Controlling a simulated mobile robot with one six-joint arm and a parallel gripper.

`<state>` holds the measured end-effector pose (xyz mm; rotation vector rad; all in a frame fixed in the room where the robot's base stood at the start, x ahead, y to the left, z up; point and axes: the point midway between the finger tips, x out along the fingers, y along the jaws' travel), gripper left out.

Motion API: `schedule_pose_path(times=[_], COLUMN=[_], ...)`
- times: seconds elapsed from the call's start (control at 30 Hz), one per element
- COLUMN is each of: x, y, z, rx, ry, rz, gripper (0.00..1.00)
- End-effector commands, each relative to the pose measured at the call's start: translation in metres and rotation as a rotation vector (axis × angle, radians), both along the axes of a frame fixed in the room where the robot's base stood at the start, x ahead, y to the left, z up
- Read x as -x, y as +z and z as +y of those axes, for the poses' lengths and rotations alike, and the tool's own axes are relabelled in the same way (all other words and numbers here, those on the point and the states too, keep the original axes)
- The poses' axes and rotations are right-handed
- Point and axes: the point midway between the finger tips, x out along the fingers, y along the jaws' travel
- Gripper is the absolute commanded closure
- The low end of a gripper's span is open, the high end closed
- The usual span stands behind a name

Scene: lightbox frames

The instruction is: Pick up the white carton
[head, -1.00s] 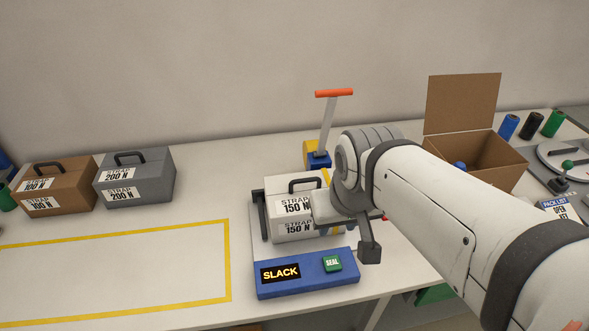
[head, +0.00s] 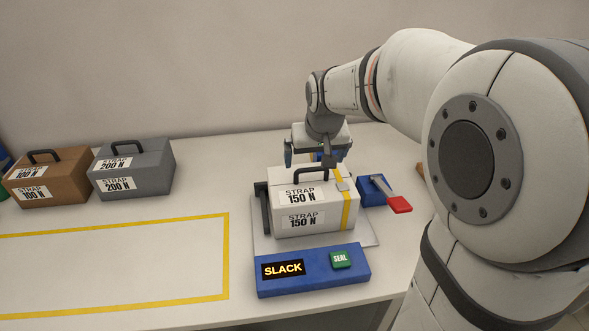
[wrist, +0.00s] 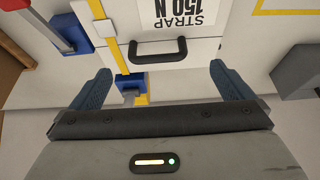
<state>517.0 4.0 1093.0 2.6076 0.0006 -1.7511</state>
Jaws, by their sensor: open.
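The white carton (head: 302,206) has a black handle on top, "STRAP 150 N" labels and a yellow strap near its right end. It stands upright on a grey plate behind the blue panel (head: 313,271) reading "SLACK". My gripper (head: 315,153) is open and empty, above and just behind the carton in the head view. In the wrist view, the open fingers (wrist: 160,85) stand wide apart, with the carton's top (wrist: 212,48) and handle beyond them. I see no contact with the carton.
A brown carton (head: 45,182) and a grey carton (head: 133,172) stand at the left. A blue block with a red-handled lever (head: 400,204) is right of the white carton. The yellow-outlined area (head: 110,270) is empty. A green SEAL button (head: 341,260) is on the panel.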

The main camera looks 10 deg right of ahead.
Motion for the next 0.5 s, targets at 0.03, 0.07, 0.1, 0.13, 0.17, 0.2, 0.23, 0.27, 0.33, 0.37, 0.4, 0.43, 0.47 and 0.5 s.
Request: schedule_pose_path(times=[0.03,0.07,0.1,0.13,0.17,0.2,0.23,0.27,0.33,0.37,0.4,0.43,0.47,0.5], x=[-0.006,-0.008,-0.011,-0.012,-0.014,-0.015,-0.016,-0.018,-0.021,-0.022,-0.024,-0.026,-0.028,-0.031], y=[-0.006,-0.008,-0.011,-0.013,-0.016,-0.021,-0.023,-0.026,-0.033,-0.036,-0.041,-0.046,-0.05,-0.055], z=[0.0,0.0,0.0,0.0,0.0,0.0,0.0,0.0,-0.001,-0.001,-0.002,-0.003,-0.004,-0.005], rx=[0.0,0.0,0.0,0.0,0.0,0.0,0.0,0.0,0.0,0.0,0.0,0.0,0.0,0.0], ry=[0.0,0.0,0.0,0.0,0.0,0.0,0.0,0.0,0.0,0.0,0.0,0.0,0.0,0.0], rz=[-0.002,-0.001,-0.001,-0.001,-0.002,-0.001,-0.001,-0.002,0.0,0.0,0.001,0.002,0.002,0.001], gripper=[0.0,0.0,0.0,0.0,0.0,0.0,0.0,0.0,0.0,0.0,0.0,0.0,0.0,0.0])
